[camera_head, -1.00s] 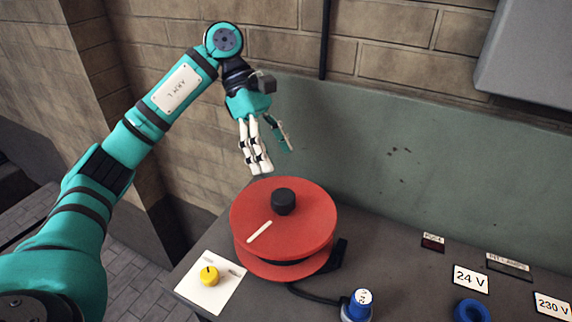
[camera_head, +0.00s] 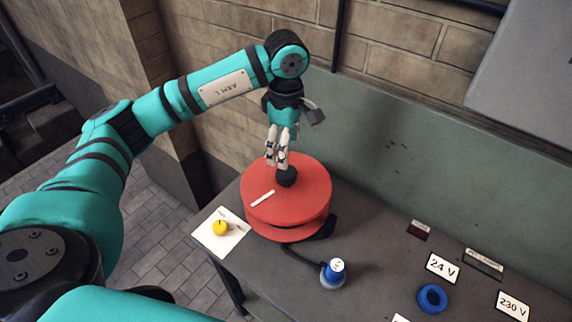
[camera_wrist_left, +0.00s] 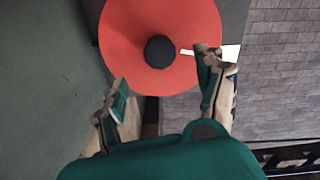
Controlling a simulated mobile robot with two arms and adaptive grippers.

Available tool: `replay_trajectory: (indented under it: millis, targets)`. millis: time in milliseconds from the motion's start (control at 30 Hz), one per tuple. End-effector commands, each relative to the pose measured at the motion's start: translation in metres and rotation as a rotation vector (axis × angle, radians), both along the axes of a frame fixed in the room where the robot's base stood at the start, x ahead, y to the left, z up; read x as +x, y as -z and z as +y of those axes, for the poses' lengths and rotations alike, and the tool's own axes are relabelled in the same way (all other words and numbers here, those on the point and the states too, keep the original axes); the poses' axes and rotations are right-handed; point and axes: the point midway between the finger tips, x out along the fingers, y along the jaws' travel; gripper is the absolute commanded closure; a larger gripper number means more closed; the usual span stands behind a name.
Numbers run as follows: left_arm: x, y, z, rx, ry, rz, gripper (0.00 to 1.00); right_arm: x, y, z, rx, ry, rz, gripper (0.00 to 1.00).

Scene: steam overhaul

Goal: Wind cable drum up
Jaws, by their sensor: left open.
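The red cable drum (camera_head: 310,198) stands on the bench near its left end, with a white stripe on its top disc. A black knob (camera_head: 287,178) rises from the drum's top. My left gripper (camera_head: 277,163) points down just above the knob, and in the head view its fingers overlap the knob's back edge. In the left wrist view the drum (camera_wrist_left: 120,30) and knob (camera_wrist_left: 160,51) lie ahead of the spread fingers (camera_wrist_left: 162,90), with nothing between them. A dark cable leads from the drum to a blue plug (camera_head: 335,271). My right gripper is not in view.
A white card with a yellow knob (camera_head: 220,228) lies left of the drum. A blue ring (camera_head: 432,298) and labels reading 24 V (camera_head: 443,267) and 230 V (camera_head: 513,305) lie to the right. A green wall panel (camera_head: 440,190) stands behind the bench.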

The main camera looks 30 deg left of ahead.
Motion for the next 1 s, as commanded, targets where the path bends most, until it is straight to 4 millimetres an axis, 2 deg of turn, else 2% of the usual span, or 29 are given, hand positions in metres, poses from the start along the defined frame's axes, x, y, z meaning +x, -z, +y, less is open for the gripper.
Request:
replay_trajectory:
  millis: [33, 200, 400, 567, 833, 1000]
  targets:
    - [-0.001, 0.009, 0.0, 0.002, -0.002, 0.006, 0.28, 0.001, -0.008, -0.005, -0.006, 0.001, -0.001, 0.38]
    - [-0.001, 0.044, 0.0, 0.0, -0.002, 0.005, 0.28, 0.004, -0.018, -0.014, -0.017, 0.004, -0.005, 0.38]
    - [0.0, 0.072, 0.0, 0.0, -0.003, 0.002, 0.28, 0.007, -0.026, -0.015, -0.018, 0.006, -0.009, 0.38]
    - [0.0, 0.082, 0.001, 0.0, -0.002, 0.001, 0.28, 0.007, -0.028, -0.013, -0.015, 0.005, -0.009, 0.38]
    - [0.0, 0.084, 0.0, 0.0, -0.001, 0.0, 0.28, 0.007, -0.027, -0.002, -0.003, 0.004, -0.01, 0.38]
    - [0.0, 0.084, 0.0, -0.001, -0.001, 0.0, 0.5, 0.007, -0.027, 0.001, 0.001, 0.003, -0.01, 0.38]
